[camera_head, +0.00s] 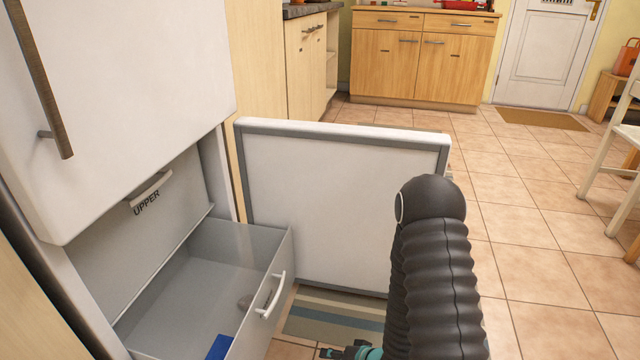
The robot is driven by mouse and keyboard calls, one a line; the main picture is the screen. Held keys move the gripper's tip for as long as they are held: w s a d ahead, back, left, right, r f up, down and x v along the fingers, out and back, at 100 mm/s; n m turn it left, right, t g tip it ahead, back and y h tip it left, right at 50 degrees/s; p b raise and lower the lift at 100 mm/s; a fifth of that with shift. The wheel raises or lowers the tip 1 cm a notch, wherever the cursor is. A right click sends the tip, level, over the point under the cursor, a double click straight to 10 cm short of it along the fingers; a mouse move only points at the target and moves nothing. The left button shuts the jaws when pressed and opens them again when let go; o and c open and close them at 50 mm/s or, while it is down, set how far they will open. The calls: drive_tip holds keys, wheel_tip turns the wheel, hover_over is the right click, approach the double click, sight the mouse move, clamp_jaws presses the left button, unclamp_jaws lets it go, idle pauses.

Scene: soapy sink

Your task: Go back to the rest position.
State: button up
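My arm, in a dark ribbed sleeve, rises at the lower right of the head view, in front of the open lower fridge or freezer door. My gripper (345,352) shows only as a small teal and dark part at the bottom edge. Its fingertips are mostly cut off, so I cannot tell whether it is open or shut or holds anything. It appears to the right of the pulled-out drawer (262,335).
The open door (325,205) stands close behind my arm. A drawer marked UPPER (146,203) sits above. A striped mat (335,318) lies below. Tiled floor (550,270) is clear at right.

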drive_tip(key=s+d+r+n+g+h+p, duration=0.1)
drive_tip(key=d+r+n+g+h, duration=0.15)
drive_tip(key=d+h, duration=0.5)
drive_tip(key=s+d+r+g+p, duration=0.25)
drive_tip(key=d+r, duration=0.45)
drive_tip(key=r, duration=0.5)
drive_tip(key=s+r+t+p, duration=0.1)
drive_tip(key=s+r, duration=0.3)
drive_tip(key=r, duration=0.8)
drive_tip(key=s+a+r+t+p, duration=0.1)
drive_tip(key=s+r, duration=0.4)
drive_tip(key=r, duration=0.8)
drive_tip(key=s+a+r+t+p, duration=0.1)
drive_tip(key=s+r+p, duration=0.3)
drive_tip(key=r, duration=0.9)
drive_tip(key=shift+s+a+t+p, duration=0.25)
drive_tip(key=shift+s+t+p, duration=0.25)
drive_tip(key=shift+t, duration=0.3)
